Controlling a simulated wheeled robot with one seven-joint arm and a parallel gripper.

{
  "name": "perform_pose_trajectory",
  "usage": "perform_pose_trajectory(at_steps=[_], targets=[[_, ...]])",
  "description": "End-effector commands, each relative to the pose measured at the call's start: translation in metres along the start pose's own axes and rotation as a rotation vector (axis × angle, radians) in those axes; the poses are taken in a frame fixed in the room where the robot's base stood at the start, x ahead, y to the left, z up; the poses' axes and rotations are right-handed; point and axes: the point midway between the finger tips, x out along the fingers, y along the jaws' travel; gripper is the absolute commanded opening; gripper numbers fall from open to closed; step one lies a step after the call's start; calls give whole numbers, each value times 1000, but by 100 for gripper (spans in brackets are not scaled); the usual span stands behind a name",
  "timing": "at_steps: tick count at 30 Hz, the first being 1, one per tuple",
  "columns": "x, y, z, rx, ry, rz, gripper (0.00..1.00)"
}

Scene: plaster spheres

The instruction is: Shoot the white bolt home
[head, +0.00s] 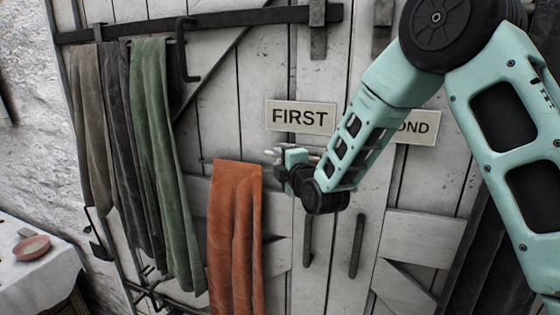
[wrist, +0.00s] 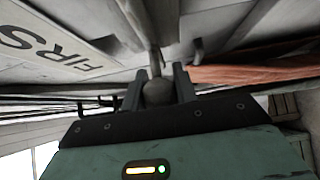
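A rod with a round grey knob (wrist: 157,92) stands between my gripper's two dark fingers in the wrist view; it looks like a bolt handle. The knob nearly fills the gap, but I cannot tell whether both fingers press on it. In the head view my gripper (head: 279,155) is at the pale plank door, just below the FIRST sign (head: 300,117) and above the orange cloth. The sign also shows in the wrist view (wrist: 60,48). My gripper and wrist hide most of the bolt area there, so the bolt's position is unclear.
An orange cloth (head: 235,235) hangs just below and left of my gripper. Green (head: 160,150) and dark cloths hang further left. A second sign (head: 416,128) is partly behind my arm. Two dark pull handles (head: 357,247) are lower on the doors. A table with a pink bowl (head: 32,247) stands far left.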

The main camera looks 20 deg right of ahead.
Motion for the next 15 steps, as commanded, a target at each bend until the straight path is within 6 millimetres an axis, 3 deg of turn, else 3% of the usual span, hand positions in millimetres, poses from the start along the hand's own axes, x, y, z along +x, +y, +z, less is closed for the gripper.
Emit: perform_pose_trajectory(at_steps=[5, 15], targets=[[-5, -3, 5, -2, 1, 0, 0], [-41, -4, 41, -2, -1, 1, 0]])
